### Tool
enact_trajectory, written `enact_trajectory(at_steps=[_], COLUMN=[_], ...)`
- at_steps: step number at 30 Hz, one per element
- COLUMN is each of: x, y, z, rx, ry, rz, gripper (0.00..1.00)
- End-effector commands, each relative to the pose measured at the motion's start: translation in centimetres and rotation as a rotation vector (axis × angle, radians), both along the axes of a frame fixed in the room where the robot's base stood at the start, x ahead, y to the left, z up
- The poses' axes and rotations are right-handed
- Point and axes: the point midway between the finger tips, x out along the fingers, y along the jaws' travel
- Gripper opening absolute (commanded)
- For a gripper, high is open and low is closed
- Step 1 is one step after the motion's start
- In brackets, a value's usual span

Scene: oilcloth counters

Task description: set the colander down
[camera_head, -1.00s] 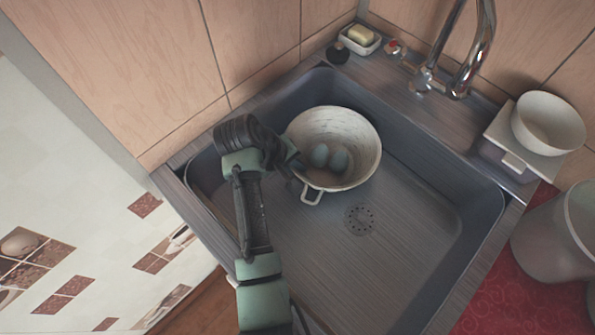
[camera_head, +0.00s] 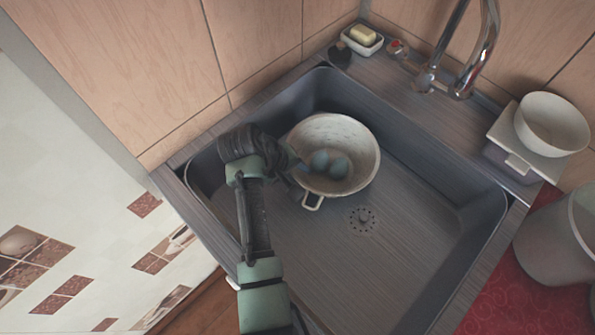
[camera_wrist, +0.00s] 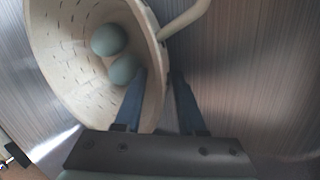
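The colander (camera_head: 359,140) is a cream-white perforated bowl with a loop handle, in the sink beside the drain. It appears upright on the sink floor. Two blue-green eggs lie inside; they also show in the wrist view (camera_wrist: 112,53). My gripper (camera_head: 293,165) is at the colander's left rim. In the wrist view my gripper (camera_wrist: 160,75) has its fingers apart, one inside the colander and one outside, with the rim between them. A gap shows between the rim and the outer finger. The head view hides the fingertips.
The grey sink (camera_head: 420,215) has free floor to the right, around the drain (camera_head: 363,220). A tap (camera_head: 470,60) stands behind it. A soap dish (camera_head: 362,42), a white bowl (camera_head: 552,122) and a grey pot (camera_head: 550,245) are around the edges.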

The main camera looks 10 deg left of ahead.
Motion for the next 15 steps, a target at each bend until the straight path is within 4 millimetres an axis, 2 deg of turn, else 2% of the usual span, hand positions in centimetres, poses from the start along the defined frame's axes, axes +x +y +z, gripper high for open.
enact_trajectory(at_steps=[5,15], x=[-0.4,-2.6], y=[0.6,3.0], z=[1.9,8.4], rx=[0.001,0.001], ry=[-0.004,-0.003], rz=[0.002,0.003], gripper=[0.40,0.40])
